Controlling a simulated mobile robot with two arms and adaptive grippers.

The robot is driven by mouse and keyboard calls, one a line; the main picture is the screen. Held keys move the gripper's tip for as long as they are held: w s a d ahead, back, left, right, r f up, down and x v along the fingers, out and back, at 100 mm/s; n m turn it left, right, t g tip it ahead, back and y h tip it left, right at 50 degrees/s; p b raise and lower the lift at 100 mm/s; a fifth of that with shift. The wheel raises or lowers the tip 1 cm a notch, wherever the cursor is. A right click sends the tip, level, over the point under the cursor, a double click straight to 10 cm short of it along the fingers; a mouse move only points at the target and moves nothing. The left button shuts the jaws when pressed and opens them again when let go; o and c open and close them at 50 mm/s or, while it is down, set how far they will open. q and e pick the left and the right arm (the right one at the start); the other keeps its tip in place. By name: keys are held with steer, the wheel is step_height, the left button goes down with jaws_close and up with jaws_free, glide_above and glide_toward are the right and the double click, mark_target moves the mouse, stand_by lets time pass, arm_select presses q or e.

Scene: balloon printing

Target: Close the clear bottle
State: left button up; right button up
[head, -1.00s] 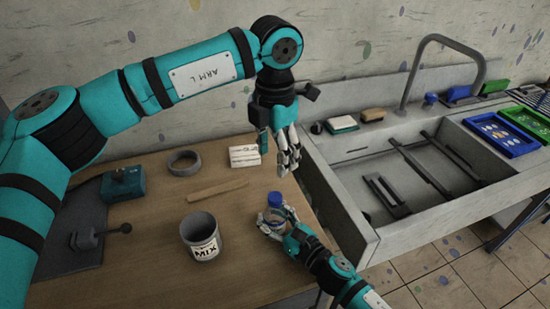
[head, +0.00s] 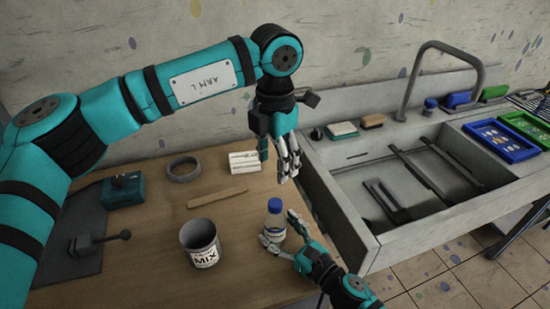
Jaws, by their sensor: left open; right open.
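The clear bottle (head: 274,226) stands upright near the right edge of the wooden table. A blue cap (head: 275,206) sits on its top; I cannot tell how tightly. My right gripper (head: 276,235) is open at the bottle's front and right, its fingers spread to either side of the lower part. I cannot tell whether they touch it. My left gripper (head: 290,170) is open and empty, pointing down above and behind the bottle, near the table's right edge.
A grey can marked MIX (head: 200,243) stands left of the bottle. A sink (head: 410,180) with dark bars adjoins the table's right side.

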steer(key=v, duration=0.8)
steer(key=shift+s+d, duration=0.15)
steer(key=shift+d, duration=0.05)
